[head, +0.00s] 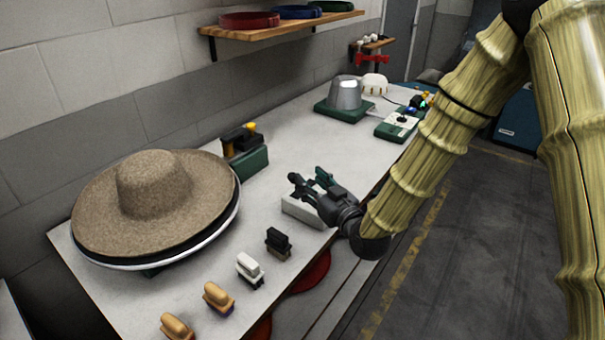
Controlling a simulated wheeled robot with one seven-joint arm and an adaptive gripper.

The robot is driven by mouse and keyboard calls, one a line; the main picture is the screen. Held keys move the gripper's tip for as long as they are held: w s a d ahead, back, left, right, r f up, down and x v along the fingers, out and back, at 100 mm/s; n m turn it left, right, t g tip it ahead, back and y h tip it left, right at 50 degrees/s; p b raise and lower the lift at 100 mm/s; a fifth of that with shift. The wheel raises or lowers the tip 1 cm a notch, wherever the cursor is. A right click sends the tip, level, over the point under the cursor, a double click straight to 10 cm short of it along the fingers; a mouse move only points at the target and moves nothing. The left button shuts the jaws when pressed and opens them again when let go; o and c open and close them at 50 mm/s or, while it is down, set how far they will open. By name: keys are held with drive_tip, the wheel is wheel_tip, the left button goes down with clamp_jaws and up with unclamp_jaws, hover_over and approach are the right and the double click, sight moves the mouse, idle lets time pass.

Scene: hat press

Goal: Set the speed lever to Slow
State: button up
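I cannot make out a lever marked Slow, and no speed label is readable. My gripper (309,178) is over the table's front edge, just above a low white box (296,211). Its dark fingers look apart, with no object seen between them. The gripper hides part of the box's top, so a lever there may be hidden. A green box (250,162) with black and yellow-orange parts on top stands farther back, beside the hat. A green and white control panel (399,124) with small knobs is at the far right of the table.
A wide tan hat (155,190) lies on a round stand at left. Several brushes, one being a black brush (278,242), line the front edge. A metal dome (345,92) on a green base stands far back. The wall shelf (270,32) holds hat bands. Mid-table is clear.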

drive_tip(key=shift+v, duration=2.3)
drive_tip(key=shift+a, duration=0.1)
